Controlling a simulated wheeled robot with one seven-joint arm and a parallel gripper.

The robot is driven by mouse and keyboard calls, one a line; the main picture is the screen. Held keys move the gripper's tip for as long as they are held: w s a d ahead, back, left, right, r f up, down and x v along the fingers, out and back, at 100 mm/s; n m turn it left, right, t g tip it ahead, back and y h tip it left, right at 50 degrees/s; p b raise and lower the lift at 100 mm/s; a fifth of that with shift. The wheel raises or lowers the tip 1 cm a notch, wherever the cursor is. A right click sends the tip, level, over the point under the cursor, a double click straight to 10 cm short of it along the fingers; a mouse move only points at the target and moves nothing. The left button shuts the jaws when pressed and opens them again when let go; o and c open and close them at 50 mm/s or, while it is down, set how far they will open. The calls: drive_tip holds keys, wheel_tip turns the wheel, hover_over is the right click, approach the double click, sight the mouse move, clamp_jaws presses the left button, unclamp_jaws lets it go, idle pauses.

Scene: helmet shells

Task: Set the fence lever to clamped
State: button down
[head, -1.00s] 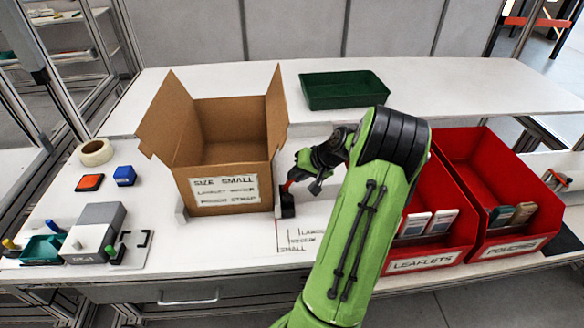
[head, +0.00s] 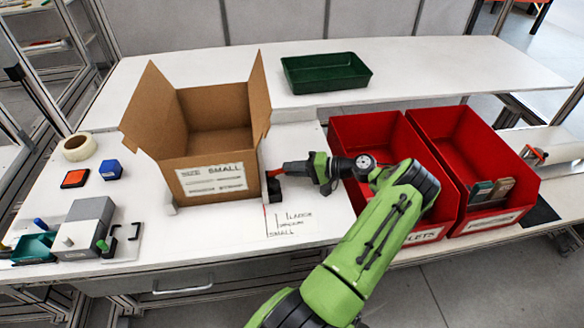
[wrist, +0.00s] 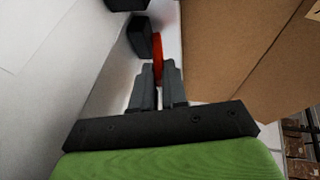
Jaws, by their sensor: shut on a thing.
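The red fence lever (head: 275,172) sits at a small black fence block (head: 273,188), beside the right wall of the cardboard box. My gripper (head: 283,169) reaches it from the right, with the wrist roughly level. In the wrist view, the red lever (wrist: 157,48) runs between the fingertips of my gripper (wrist: 159,78), which is shut on it. The black block (wrist: 143,38) shows just beyond and to the left. The fingers cover part of the lever, and its exact angle is hard to tell.
The open cardboard box (head: 215,176), labelled SIZE SMALL, stands close on the left of the lever. Red bins (head: 425,238) are to the right, beneath and beside my arm. A green tray (head: 325,88) is at the back. Printed size marks (head: 300,222) lie in front.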

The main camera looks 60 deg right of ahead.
drive_tip(key=shift+f, duration=0.2)
idle(0.4)
drive_tip(key=c, duration=1.2)
unclamp_jaws()
drive_tip(key=shift+o, duration=0.2)
drive_tip(key=v, duration=1)
drive_tip(key=p+v, duration=0.1)
drive_tip(key=v, duration=0.4)
drive_tip(key=shift+s+d+f, duration=0.15)
drive_tip(key=shift+s+f, duration=0.1)
drive_tip(key=shift+s, duration=0.15)
